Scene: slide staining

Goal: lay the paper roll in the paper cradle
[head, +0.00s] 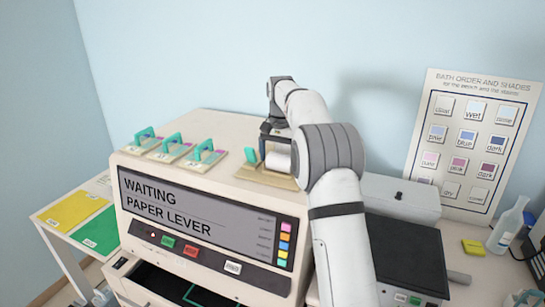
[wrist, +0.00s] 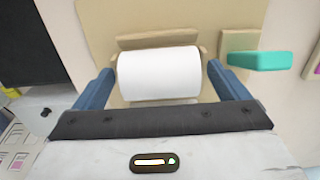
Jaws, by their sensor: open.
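The white paper roll (wrist: 159,73) lies on its side in the paper cradle (wrist: 157,41), between the cradle's small end posts, in the wrist view. In the head view the roll (head: 279,156) shows partly behind my arm, on the cradle's tan base (head: 262,178) on top of the machine. My gripper (wrist: 160,82) is open, with one blue finger on each side of the roll and a gap visible at both ends. A teal lever (wrist: 260,60) stands on a tan block to the right of the cradle in the wrist view.
The machine (head: 215,215) has a screen reading "WAITING PAPER LEVER". Several teal-handled levers (head: 170,147) stand on its top left. A grey box (head: 398,195) and a dark-topped device (head: 408,255) are right of my arm. A bottle (head: 508,225) stands far right.

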